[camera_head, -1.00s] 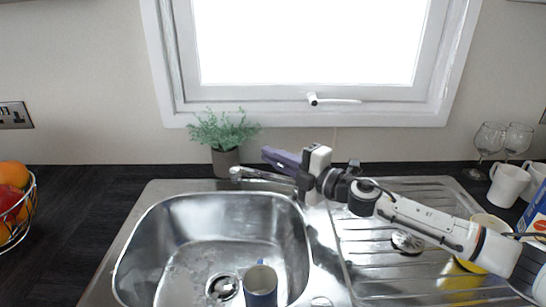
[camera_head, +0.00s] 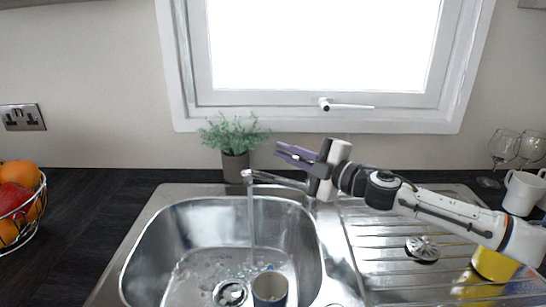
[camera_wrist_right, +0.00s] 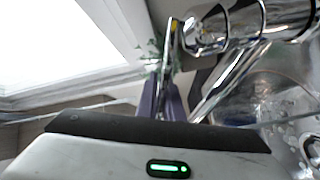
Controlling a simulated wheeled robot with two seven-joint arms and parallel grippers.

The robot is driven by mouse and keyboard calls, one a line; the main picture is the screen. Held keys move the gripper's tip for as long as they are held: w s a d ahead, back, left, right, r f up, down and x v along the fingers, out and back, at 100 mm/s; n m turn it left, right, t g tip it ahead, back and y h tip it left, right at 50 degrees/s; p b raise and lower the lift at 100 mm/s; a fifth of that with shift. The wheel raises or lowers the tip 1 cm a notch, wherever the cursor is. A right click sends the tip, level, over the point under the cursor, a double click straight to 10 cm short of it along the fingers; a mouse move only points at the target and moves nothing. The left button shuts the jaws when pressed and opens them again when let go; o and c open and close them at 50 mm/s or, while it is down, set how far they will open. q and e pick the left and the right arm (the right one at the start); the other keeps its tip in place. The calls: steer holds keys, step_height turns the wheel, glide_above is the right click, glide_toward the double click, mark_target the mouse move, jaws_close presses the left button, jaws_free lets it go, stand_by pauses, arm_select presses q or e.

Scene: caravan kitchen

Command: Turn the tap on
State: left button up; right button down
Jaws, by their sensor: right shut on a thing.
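The chrome tap (camera_head: 280,181) stands at the back of the sink, and a stream of water (camera_head: 252,220) runs from its spout into the basin. My right gripper (camera_head: 288,152) is just above the tap, its purple fingers pointing left. It is shut on the tap's lever, which the gripper mostly hides in the head view. In the right wrist view the purple fingers (camera_wrist_right: 163,92) reach up to a thin chrome lever (camera_wrist_right: 172,40) beside the tap's body and spout (camera_wrist_right: 225,78). My left gripper is not in view.
A blue mug (camera_head: 270,288) stands in the steel sink (camera_head: 190,225) near the drain. A potted plant (camera_head: 235,145) is behind the tap. A yellow mug (camera_head: 492,264) and a strainer plug (camera_head: 422,248) are on the drainer, under my right arm. A fruit basket (camera_head: 22,215) is at left.

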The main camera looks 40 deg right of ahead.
steer(key=shift+d+r, duration=0.1)
steer(key=shift+d, duration=0.05)
steer(key=c, duration=2.2)
jaws_free()
steer(key=shift+f+b+v, duration=0.25)
steer(key=shift+b+v, duration=0.2)
steer(key=shift+v, duration=0.75)
steer(key=p+v, duration=0.1)
steer(key=v, duration=0.3)
steer(key=p+v, duration=0.1)
steer(key=v, duration=0.2)
steer(key=shift+s+r, duration=0.2)
steer(key=shift+s, duration=0.2)
